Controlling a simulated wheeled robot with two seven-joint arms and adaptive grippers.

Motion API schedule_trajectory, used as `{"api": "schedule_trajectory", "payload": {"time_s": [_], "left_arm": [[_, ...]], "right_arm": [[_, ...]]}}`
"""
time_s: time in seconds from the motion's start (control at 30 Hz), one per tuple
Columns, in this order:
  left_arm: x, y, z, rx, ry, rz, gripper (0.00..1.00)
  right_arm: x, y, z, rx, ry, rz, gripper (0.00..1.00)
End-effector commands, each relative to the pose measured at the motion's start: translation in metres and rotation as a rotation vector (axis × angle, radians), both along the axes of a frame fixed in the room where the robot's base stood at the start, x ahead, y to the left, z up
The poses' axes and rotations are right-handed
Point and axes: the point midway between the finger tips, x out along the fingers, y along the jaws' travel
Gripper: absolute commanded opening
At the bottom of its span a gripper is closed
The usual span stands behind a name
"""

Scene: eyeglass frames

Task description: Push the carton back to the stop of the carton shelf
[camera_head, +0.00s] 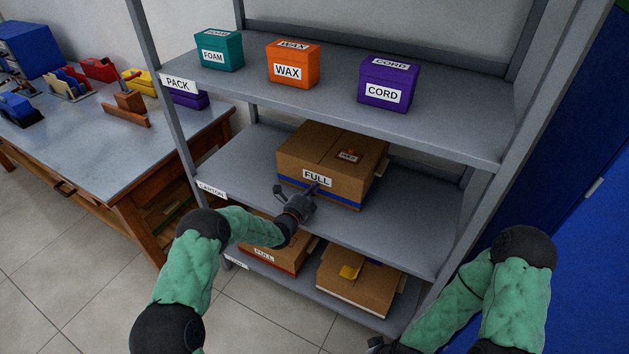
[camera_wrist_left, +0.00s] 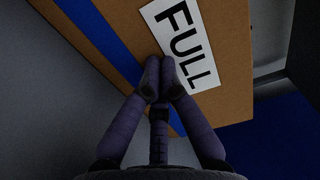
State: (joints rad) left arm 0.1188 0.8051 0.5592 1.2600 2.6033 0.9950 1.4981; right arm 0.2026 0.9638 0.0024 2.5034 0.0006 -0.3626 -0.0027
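The carton (camera_head: 325,155) is a brown box with a FULL label and a blue stripe, standing on the middle shelf, the carton shelf (camera_head: 400,232). Its front face also shows in the left wrist view (camera_wrist_left: 115,25). My left gripper (camera_head: 313,188) is in front of that face, just below the label. In the left wrist view its fingers (camera_wrist_left: 158,78) are together with nothing between them, their tips at the label's edge. They touch the face or are very close. The back stop is hidden behind the carton. My right gripper (camera_head: 376,345) is barely in view at the bottom edge.
The upper shelf holds a teal FOAM box (camera_head: 219,50), an orange WAX box (camera_head: 292,65) and a purple CORD box (camera_head: 388,84). More cartons (camera_head: 355,283) stand on the bottom shelf. Grey posts frame the rack. A workbench (camera_head: 100,140) stands left.

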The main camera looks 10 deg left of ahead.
Motion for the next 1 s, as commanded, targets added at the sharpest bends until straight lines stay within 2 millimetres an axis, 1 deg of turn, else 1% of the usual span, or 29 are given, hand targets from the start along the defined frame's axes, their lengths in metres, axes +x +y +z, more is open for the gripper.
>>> {"api": "schedule_trajectory", "payload": {"time_s": [0.2, 0.33, 1.0], "left_arm": [[0.004, -0.001, 0.001, 0.000, -0.002, 0.000, 0.00], [0.001, 0.000, 0.001, 0.000, -0.001, 0.000, 0.00], [-0.042, 0.016, 0.001, 0.000, 0.002, 0.000, 0.00]], "right_arm": [[0.000, 0.000, -0.001, 0.000, 0.000, 0.000, 0.83], [0.000, 0.000, 0.002, 0.000, 0.000, 0.000, 0.83], [0.000, 0.000, 0.030, 0.000, 0.000, 0.000, 0.83]]}}
